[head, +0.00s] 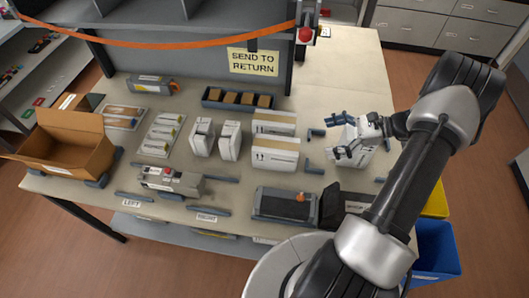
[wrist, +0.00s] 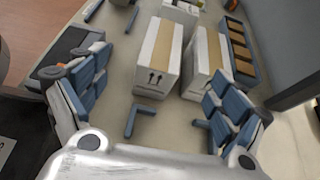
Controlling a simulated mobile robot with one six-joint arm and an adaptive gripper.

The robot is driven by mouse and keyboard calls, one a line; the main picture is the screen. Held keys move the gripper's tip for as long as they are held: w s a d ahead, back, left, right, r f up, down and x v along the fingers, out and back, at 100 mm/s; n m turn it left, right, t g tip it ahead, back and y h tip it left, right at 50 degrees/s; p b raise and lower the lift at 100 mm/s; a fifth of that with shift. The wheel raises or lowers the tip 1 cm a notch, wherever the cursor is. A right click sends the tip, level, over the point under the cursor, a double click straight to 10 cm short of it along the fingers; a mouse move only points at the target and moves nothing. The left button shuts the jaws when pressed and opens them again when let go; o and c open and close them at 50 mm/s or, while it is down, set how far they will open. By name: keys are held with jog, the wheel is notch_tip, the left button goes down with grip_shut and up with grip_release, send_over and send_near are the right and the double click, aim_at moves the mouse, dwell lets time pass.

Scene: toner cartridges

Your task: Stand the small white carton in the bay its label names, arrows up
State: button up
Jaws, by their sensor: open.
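A small white carton (head: 362,158) stands at the table's right, partly hidden by my gripper. My gripper (head: 342,136) is open and reaches leftward at this carton, one finger on its far side and one at its near side. In the wrist view the fingers (wrist: 150,100) are spread wide with nothing between their tips. Two other slim white cartons stand upright mid-table, a left one (head: 202,137) and a right one (head: 230,141). The carton's label is not readable.
Two larger tan-taped cartons (head: 274,122) (head: 274,154) lie left of my gripper. Blue corner brackets (wrist: 139,122) mark the surface between. Label plates (head: 131,203) (head: 207,217) mark the front edge.

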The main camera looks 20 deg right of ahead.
jog(key=f, duration=0.2)
jog(key=b, duration=0.2)
send_near(280, 145)
jog(key=shift+m+t, duration=0.3)
jog(key=shift+m, duration=0.1)
jog(key=x, duration=0.4)
jog(key=shift+s+a+f, duration=0.1)
jog(key=shift+a+f, duration=0.05)
jog(key=shift+a, duration=0.3)
jog(key=x, duration=0.5)
jog(key=shift+w+f+b, duration=0.2)
jog(key=shift+b, duration=0.1)
jog(key=shift+d, duration=0.1)
jog(key=shift+c, duration=0.4)
jog(key=shift+s, duration=0.1)
jog(key=c, duration=2)
jog(key=shift+r, duration=0.1)
